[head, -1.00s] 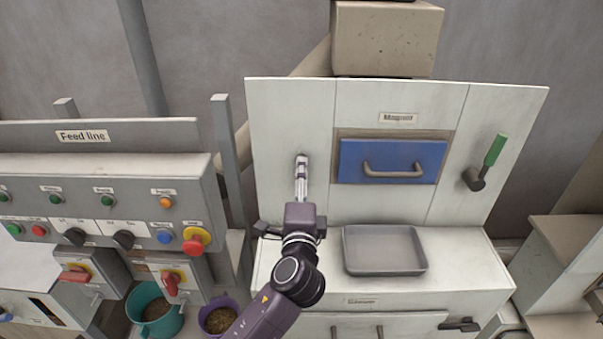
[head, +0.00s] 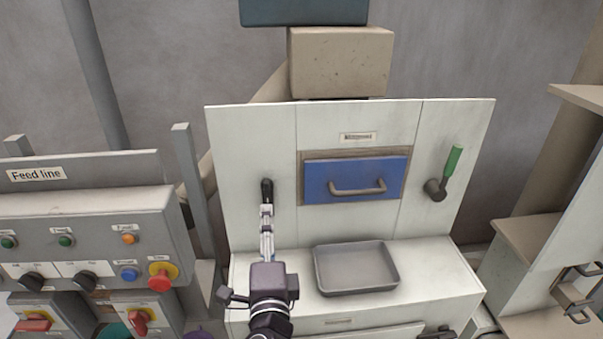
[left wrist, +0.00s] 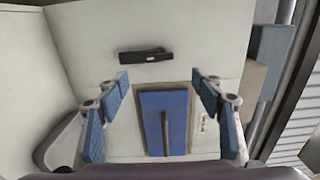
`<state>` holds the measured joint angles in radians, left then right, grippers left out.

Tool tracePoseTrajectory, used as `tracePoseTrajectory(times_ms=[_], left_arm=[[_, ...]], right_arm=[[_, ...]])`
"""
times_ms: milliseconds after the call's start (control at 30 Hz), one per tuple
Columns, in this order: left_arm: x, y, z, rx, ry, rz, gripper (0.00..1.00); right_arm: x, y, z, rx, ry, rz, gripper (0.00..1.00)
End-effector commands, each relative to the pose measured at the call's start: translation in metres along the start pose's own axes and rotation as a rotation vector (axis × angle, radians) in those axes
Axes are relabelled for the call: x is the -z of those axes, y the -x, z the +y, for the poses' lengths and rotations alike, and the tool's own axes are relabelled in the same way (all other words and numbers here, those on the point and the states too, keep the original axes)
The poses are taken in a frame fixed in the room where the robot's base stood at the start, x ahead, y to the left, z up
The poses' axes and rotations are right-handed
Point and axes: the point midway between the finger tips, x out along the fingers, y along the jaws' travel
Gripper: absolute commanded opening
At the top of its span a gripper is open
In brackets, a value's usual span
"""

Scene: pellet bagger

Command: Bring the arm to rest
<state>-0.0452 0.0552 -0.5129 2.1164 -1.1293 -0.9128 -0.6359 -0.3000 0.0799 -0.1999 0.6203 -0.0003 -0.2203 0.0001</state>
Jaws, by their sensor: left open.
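My left gripper (head: 266,232) stands in front of the left part of the white machine panel (head: 250,140) in the head view. In the left wrist view its two blue-padded fingers (left wrist: 160,105) are spread wide with nothing between them. A black handle (head: 267,190) on the panel shows just above the fingertips. It also shows in the left wrist view (left wrist: 146,55), lying across the picture beyond the fingers, apart from them. The blue drawer front (head: 352,179) with its grey handle is shut in the panel. My right gripper is not in view.
A grey tray (head: 357,268) sits on the ledge right of my arm. A green-handled lever (head: 450,172) is on the panel's right side. The Feed line console (head: 90,225) with buttons and switches stands at left, beside a grey post (head: 193,205). Shelving (head: 540,245) stands at right.

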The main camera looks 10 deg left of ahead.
Motion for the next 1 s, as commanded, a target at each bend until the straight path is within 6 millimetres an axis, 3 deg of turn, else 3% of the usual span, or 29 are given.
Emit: tracePoseTrajectory(times_ms=[133,267,400,500,700,900,1000], left_arm=[[-0.017,0.005,0.026,-0.089,0.084,-0.028,0.61],[-0.054,0.029,0.089,-0.307,0.299,-0.111,0.61],[-0.091,0.086,0.167,-0.605,0.585,-0.257,0.61],[-0.104,0.129,0.202,-0.772,0.735,-0.354,0.61],[-0.115,0.203,0.236,-1.016,0.929,-0.513,0.61],[-0.118,0.267,0.250,-1.208,1.051,-0.651,0.61],[-0.114,0.257,0.286,-1.207,1.039,-0.651,0.61]], right_arm=[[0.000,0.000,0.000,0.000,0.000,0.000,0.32],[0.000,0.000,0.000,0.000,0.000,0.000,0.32],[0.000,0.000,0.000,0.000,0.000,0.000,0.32],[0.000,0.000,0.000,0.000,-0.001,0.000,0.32],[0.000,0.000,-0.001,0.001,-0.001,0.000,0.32],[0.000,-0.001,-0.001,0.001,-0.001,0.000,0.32],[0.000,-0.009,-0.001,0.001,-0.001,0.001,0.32]])
